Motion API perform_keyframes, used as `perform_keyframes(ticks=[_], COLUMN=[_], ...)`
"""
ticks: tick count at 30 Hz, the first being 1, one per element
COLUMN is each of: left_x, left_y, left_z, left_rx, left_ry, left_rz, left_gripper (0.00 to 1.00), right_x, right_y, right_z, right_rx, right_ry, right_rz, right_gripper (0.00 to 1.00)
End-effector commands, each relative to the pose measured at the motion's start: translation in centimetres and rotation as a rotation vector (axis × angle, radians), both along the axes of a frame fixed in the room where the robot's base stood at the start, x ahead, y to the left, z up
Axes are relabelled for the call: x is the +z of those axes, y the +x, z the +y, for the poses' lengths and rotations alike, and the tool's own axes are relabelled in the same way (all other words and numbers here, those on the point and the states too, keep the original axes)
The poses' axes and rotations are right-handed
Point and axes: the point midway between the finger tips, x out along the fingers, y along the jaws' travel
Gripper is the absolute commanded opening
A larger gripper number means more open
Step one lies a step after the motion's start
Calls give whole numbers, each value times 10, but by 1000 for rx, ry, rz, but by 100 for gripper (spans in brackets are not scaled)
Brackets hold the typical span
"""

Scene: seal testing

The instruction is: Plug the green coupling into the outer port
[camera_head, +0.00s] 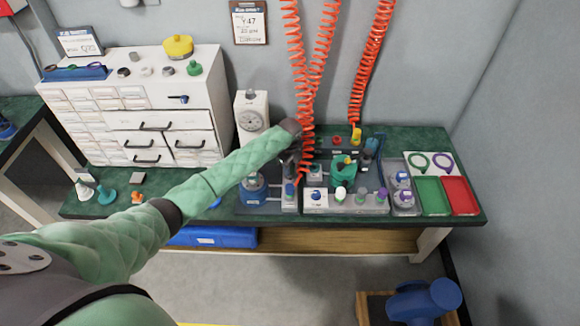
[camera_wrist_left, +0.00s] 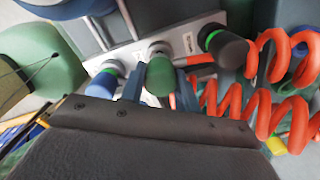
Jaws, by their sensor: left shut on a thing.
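My left gripper (camera_wrist_left: 160,86) is shut on the green coupling (camera_wrist_left: 159,76), with one finger on each side of it. The coupling's far end meets a pale ring-shaped fitting at a light grey block (camera_wrist_left: 130,52); I cannot tell whether it is seated in a port. A blue-bodied coupling (camera_wrist_left: 103,80) is on the left of it, and a black one with a green ring (camera_wrist_left: 225,46) is on the right. In the head view my left gripper (camera_head: 290,166) is low over the bench fixture; the forearm and red hoses partly hide it. My right gripper is not in view.
Coiled red hoses (camera_head: 302,90) hang close beside my left gripper. A white drawer cabinet (camera_head: 160,120) and a dial gauge (camera_head: 252,119) stand to the left. A grey rack (camera_head: 345,202), a green tray (camera_head: 432,196) and a red tray (camera_head: 461,195) are to the right.

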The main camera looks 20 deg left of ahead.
Motion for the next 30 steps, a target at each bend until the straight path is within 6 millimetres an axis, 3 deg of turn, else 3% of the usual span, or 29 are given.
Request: perform_keyframes(ticks=[26,27,30], left_x=[-15,-14,-14], left_y=[0,0,0], left_z=[0,0,0], left_rx=[0,0,0], left_ry=[0,0,0], left_rz=[0,0,0], left_gripper=[7,35,55], right_x=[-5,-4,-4], right_y=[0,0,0], right_z=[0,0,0], right_rx=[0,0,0], right_ry=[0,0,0], right_rz=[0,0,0], right_gripper=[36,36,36])
